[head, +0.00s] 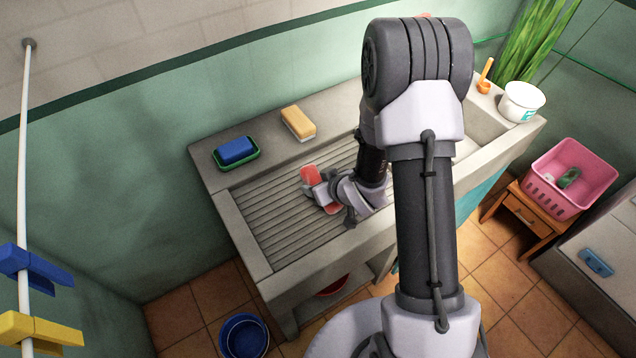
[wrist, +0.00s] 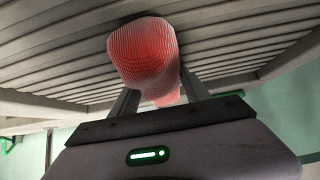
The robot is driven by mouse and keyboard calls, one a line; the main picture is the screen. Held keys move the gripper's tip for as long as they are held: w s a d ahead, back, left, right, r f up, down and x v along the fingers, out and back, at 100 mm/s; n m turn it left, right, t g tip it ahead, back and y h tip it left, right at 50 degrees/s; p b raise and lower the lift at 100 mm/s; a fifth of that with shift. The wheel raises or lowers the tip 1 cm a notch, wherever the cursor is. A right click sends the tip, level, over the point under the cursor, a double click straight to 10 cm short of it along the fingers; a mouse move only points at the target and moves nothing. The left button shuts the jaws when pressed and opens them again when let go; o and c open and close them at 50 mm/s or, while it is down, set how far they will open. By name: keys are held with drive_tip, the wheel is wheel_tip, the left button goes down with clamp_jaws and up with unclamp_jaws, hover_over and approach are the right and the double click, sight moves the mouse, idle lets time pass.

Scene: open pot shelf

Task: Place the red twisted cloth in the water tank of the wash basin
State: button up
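The red twisted cloth (head: 309,174) is at the ribbed washboard of the wash basin (head: 230,218). One red end shows on each side of my gripper (head: 322,192), which hides its middle. In the wrist view the cloth (wrist: 145,50) looks pinkish red with a fine ribbed surface. My gripper (wrist: 160,90) has one finger against each side of it, with no clear gap. I cannot tell whether the cloth touches the slats. The water tank (head: 482,130) is the recessed part at the basin's right, partly hidden behind my arm.
A blue soap in a green dish (head: 237,151) and a yellow-topped brush (head: 298,123) sit on the back ledge. A pink basket (head: 568,180) is on a wooden stool at right.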

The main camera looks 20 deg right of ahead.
drive_tip(key=shift+o, duration=1)
